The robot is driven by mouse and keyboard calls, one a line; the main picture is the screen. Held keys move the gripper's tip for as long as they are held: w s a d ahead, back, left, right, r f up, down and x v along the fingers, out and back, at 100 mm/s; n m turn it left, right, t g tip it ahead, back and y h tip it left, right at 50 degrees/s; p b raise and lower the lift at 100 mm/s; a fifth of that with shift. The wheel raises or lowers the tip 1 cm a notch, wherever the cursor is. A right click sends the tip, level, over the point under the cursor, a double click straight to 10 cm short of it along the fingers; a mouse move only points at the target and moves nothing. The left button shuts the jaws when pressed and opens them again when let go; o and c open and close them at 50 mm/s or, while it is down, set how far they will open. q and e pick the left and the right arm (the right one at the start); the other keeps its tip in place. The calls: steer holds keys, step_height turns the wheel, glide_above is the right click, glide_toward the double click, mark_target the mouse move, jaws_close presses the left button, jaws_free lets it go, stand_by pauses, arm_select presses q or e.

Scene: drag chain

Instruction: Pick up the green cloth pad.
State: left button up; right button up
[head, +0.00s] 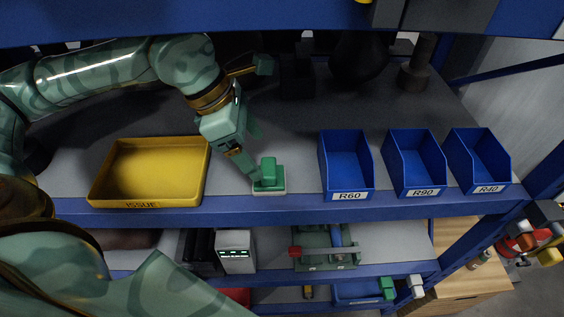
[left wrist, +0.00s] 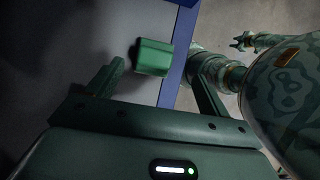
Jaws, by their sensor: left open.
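The green cloth pad (head: 268,186) sits near the front edge of the grey shelf, right of the yellow tray, with a raised green block on top and a pale underside. In the left wrist view, the green block (left wrist: 154,57) shows ahead of and between the two fingers, close to the blue shelf edge. My left gripper (head: 257,160) is open and empty; its fingers reach down at the pad's left and back. I cannot tell whether a finger touches it. My right gripper (left wrist: 243,41) appears small in the left wrist view, beyond the shelf edge; its jaw state is unclear.
The yellow tray (head: 148,204) marked ISSUE stands left of the pad. Blue bins R60 (head: 349,196), R90 (head: 425,192) and R40 (head: 489,188) stand to the right. Dark objects (head: 358,60) stand at the back. An upper shelf beam (head: 200,22) runs overhead.

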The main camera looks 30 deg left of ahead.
mark_target(267, 166)
arm_select(q)
steer(key=shift+s+a+f, duration=0.1)
steer(key=shift+a+f, duration=0.05)
steer(key=shift+f, duration=0.15)
steer(key=x, duration=0.4)
steer(key=p+x, duration=0.1)
steer(key=x, duration=0.2)
steer(key=shift+w+a, duration=0.1)
steer(key=shift+w, duration=0.25)
steer(key=c, duration=1.1)
